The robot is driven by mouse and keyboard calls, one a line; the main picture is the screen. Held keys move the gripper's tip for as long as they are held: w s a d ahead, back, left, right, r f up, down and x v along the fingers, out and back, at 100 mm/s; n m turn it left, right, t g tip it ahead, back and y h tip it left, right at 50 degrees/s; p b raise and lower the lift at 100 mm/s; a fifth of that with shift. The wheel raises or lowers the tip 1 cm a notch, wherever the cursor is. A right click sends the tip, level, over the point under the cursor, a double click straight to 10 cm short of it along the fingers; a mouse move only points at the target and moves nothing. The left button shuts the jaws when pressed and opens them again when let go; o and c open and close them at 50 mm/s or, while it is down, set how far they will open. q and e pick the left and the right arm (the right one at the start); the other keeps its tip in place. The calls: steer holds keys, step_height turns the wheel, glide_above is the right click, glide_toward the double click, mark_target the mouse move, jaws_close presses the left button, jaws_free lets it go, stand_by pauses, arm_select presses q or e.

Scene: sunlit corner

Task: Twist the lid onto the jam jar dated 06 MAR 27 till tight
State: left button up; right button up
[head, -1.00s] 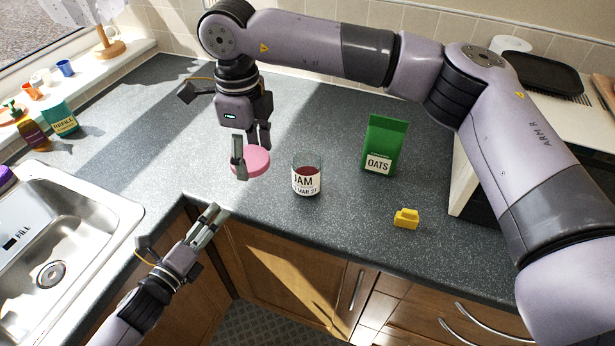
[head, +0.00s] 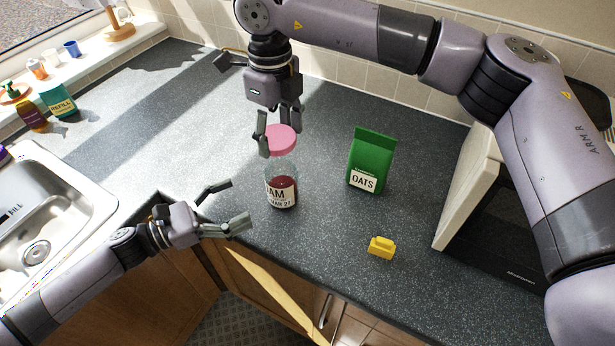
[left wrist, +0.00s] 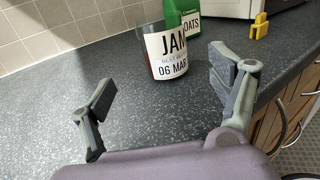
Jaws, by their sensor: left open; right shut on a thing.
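The jam jar (head: 282,190) stands upright on the counter, dark red jam in clear glass. Its white label reads JAM, with the date partly visible in the head view; the left wrist view shows "06 MAR" on the jar (left wrist: 166,55). My left gripper (head: 240,204) is open and empty, left of the jar at the counter's front edge. In the left wrist view its fingers (left wrist: 165,95) are spread, with the jar beyond them.
The sink (head: 50,215) is at the left. The counter behind the left gripper is clear.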

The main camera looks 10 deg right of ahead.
mark_target(282, 185)
arm_select(q)
steer(key=shift+w+d+m+g, duration=0.1)
steer(key=shift+d+m+g, duration=0.2)
steer(key=shift+d+m, duration=0.1)
arm_select(e)
steer(key=shift+w+d, duration=0.2)
steer(key=shift+d, duration=0.35)
arm_select(q)
steer(key=shift+v, duration=0.8)
arm_select(e)
steer(key=shift+s+a+r, duration=0.1)
steer(key=shift+s+a, duration=0.2)
steer(key=shift+a, duration=0.5)
arm_select(q)
steer(key=x, duration=1.2)
steer(key=shift+w+d, duration=0.15)
steer(key=shift+d, duration=0.15)
arm_select(e)
steer(key=shift+w+d, duration=0.1)
steer(key=shift+d, duration=0.25)
arm_select(q)
steer(key=c, duration=1.8)
arm_select(e)
steer(key=shift+f, duration=2.55)
steer(key=shift+f, duration=0.9)
